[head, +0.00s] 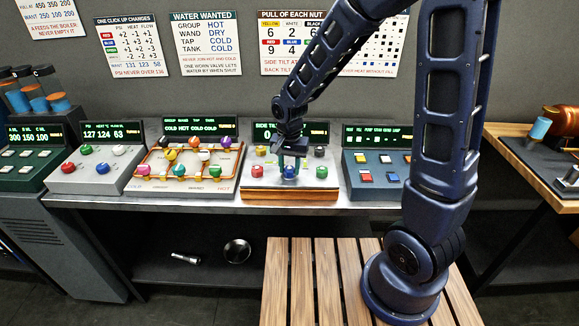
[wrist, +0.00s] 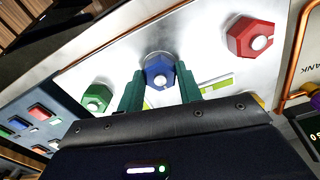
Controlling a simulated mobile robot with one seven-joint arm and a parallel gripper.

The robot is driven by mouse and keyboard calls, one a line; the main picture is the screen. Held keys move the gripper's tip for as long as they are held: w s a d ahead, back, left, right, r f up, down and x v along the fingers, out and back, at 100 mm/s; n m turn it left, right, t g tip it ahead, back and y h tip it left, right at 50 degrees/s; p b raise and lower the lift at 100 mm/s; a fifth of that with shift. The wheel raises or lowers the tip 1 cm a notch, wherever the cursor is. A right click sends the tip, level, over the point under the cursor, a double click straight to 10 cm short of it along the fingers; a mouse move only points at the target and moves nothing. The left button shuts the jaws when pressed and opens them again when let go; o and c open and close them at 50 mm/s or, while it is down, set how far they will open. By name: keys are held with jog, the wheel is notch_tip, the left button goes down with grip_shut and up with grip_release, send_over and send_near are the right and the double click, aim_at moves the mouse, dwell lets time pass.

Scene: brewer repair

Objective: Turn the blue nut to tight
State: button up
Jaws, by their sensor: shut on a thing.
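The blue nut (wrist: 158,74) is a hexagonal knob with a pale round centre, on a light metal plate (wrist: 205,50). My gripper (wrist: 160,84) has its two green fingers on either side of the blue nut, shut on it. In the head view, the blue nut (head: 289,172) sits in the front row of the panel, with my gripper (head: 289,160) pointing down over it. The panel's display (head: 262,134) is partly hidden by my arm.
Yellow and black nuts sit in the back row. A neighbouring panel (head: 140,187) with orange piping stands to the left, and a panel with coloured buttons (head: 352,190) stands to the right.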

aim_at(290, 168)
jog(key=shift+m, duration=0.4)
jog(key=o, duration=1)
jog(key=shift+r, duration=0.1)
notch_tip(290, 168, up, 11)
jog(key=shift+f, duration=0.2)
jog(key=d+r+n+t, duration=0.1)
jog(key=d+r, duration=0.3)
jog(key=d, duration=0.4)
jog(key=d+r+t, duration=0.1)
jog(key=d+r, duration=0.3)
jog(key=d, duration=0.5)
jog(key=s+d+r+n+t, duration=0.2)
jog(key=s+d, duration=0.6)
jog(key=d, duration=0.4)
jog(key=shift+s+d+r+t, duration=0.25)
jog(key=shift+s+r+t, duration=0.1)
jog(key=shift+r, duration=0.45)
